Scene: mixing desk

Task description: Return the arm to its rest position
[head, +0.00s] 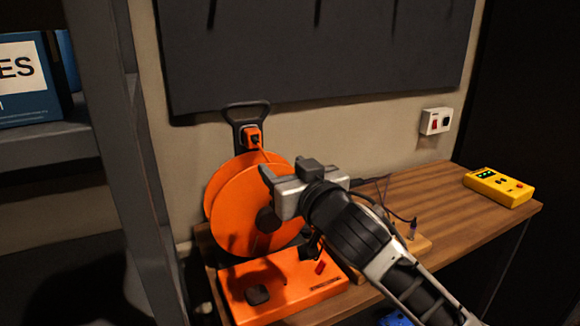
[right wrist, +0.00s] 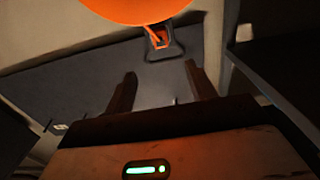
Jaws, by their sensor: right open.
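My right gripper (head: 266,196) is in front of the orange cable reel (head: 232,212) in the head view and covers part of it. Its fingers are apart and nothing is seen between them; in the right wrist view the two fingers (right wrist: 160,88) also stand apart with an empty gap. My right arm (head: 365,240) reaches in from the lower right over the desk. Whether the gripper touches the reel cannot be told. My left gripper is not in view.
A yellow device (head: 498,187) lies at the desk's right end. A grey shelf (head: 50,145) stands at left. The desk between arm and yellow device is mostly clear.

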